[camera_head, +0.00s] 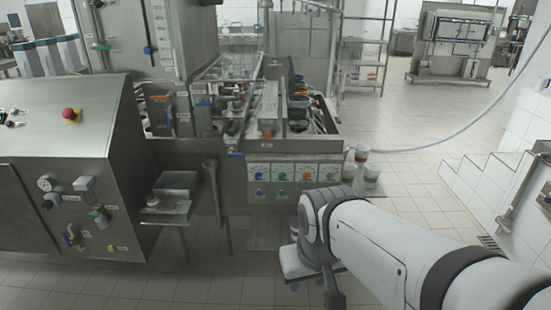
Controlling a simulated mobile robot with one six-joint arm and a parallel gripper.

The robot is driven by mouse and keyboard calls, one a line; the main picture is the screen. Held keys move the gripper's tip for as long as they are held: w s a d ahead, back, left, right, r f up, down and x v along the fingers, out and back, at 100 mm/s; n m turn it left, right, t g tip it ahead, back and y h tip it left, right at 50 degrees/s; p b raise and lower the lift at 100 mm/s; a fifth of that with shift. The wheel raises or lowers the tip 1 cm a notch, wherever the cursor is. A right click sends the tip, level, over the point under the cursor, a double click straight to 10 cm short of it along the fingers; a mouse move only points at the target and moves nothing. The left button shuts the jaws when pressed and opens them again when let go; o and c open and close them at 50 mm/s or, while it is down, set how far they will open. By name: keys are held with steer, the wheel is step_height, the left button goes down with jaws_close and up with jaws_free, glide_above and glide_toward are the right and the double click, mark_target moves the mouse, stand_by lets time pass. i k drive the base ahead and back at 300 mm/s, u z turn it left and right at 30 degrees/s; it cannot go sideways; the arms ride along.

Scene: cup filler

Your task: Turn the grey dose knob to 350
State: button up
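I see blue, green and orange ones; at this size I cannot make out for certain which knob is the grey dose knob or what any scale reads. A pale grey knob-like part (84,184) also shows on the steel cabinet at left, but I cannot tell if it is the dose knob. My white arm reaches in from the lower right and bends down in front of the machine. My gripper's fingers do not show.
The steel cabinet (60,125) at left carries a red button (71,115) and a gauge (45,183). A small steel stand (167,208) juts out beside the panel. Stacked tubs (371,175) stand right of the machine. Tiled floor (420,130) is open at right.

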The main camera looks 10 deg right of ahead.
mark_target(329, 174)
steer(key=u, duration=0.2)
steer(key=i, duration=1.15)
steer(key=z, duration=0.7)
